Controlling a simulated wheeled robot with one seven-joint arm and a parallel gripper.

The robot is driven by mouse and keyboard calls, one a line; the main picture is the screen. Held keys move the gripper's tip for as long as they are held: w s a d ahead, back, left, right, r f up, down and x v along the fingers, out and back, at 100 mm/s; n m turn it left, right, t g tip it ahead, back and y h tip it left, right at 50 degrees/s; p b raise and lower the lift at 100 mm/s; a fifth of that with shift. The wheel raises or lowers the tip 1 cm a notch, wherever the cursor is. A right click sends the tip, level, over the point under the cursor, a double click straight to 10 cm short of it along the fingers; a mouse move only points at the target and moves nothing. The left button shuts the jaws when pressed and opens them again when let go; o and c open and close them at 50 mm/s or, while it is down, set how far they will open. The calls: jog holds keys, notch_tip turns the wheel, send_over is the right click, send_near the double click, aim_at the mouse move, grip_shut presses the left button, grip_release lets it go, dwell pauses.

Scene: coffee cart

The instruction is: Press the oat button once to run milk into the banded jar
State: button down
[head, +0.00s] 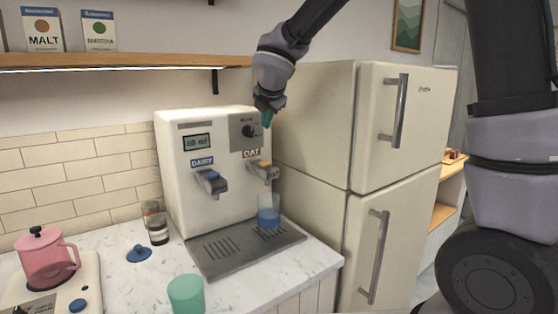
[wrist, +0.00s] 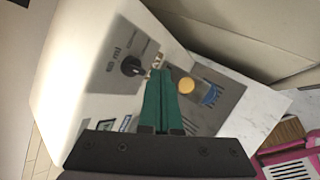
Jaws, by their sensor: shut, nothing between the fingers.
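The milk dispenser (head: 190,140) stands on the counter with a DAIRY spout (head: 211,183) on its left and an OAT spout on its right. The yellow oat button (head: 264,163) sits on top of the OAT spout; it also shows in the wrist view (wrist: 186,86). A clear jar with a darker blue lower part (head: 268,214) stands upright on the drip tray under the OAT spout, and partly shows in the wrist view (wrist: 212,96). My gripper (head: 267,119) is shut and empty, above the oat button and apart from it; its green fingers (wrist: 161,75) point toward the OAT label.
A dial (wrist: 131,66) and a display (head: 196,142) are on the dispenser front. The fridge (head: 310,130) stands close on the right.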

aim_at(265, 164)
jog(key=shift+w+a+f+n, duration=0.15)
jog(key=shift+w+a+n, duration=0.15)
jog(key=shift+n, duration=0.1)
jog(key=shift+f, duration=0.1)
jog(key=shift+f, duration=4.3)
jog(key=shift+s+f, duration=0.1)
jog(key=shift+f, duration=0.3)
jog(key=shift+f, duration=0.55)
jog(key=shift+r, duration=1)
